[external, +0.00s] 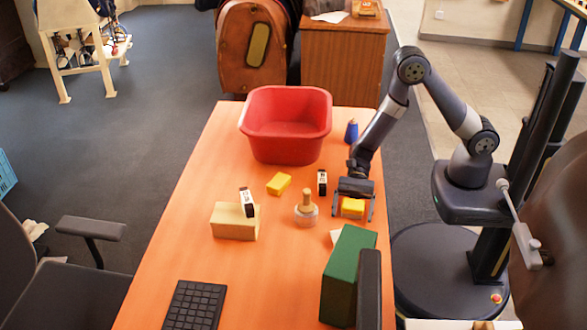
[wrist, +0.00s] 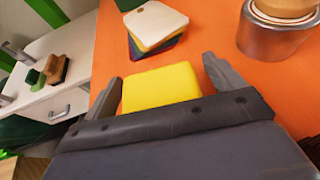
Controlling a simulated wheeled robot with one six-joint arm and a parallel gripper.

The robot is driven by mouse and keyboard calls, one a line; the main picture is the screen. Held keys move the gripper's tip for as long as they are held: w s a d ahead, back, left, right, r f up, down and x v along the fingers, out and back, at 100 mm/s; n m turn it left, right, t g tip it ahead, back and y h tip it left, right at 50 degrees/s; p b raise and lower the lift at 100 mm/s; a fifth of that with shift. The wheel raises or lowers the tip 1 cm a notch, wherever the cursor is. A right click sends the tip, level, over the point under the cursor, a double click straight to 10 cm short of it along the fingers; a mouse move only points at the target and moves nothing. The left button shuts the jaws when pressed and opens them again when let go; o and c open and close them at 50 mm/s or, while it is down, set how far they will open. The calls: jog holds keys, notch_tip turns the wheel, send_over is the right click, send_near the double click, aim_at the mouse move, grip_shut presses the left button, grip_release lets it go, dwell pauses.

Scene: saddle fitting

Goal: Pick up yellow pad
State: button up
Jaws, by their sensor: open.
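A yellow pad (external: 352,206) lies on the orange table near its right edge. My gripper (external: 352,214) is low over it, with one finger on each side of the pad. In the wrist view the pad (wrist: 160,86) sits between the two spread fingers of my gripper (wrist: 163,76), with visible gaps at both sides. The gripper is open, and its palm hides the near part of the pad. A second yellow block (external: 279,184) lies farther left on the table, in front of the red tub.
A metal pot with a wooden-looking top (external: 306,212) stands just left of my gripper. A stack of coloured pieces (wrist: 156,24) lies near the pad. A green box (external: 345,272), red tub (external: 286,140), blue item (external: 351,131) and cream block (external: 233,222) stand around.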

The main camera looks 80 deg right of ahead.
jog(key=shift+a+f, duration=0.1)
jog(key=shift+a, duration=0.05)
jog(key=c, duration=1.1)
jog(key=shift+o, duration=0.2)
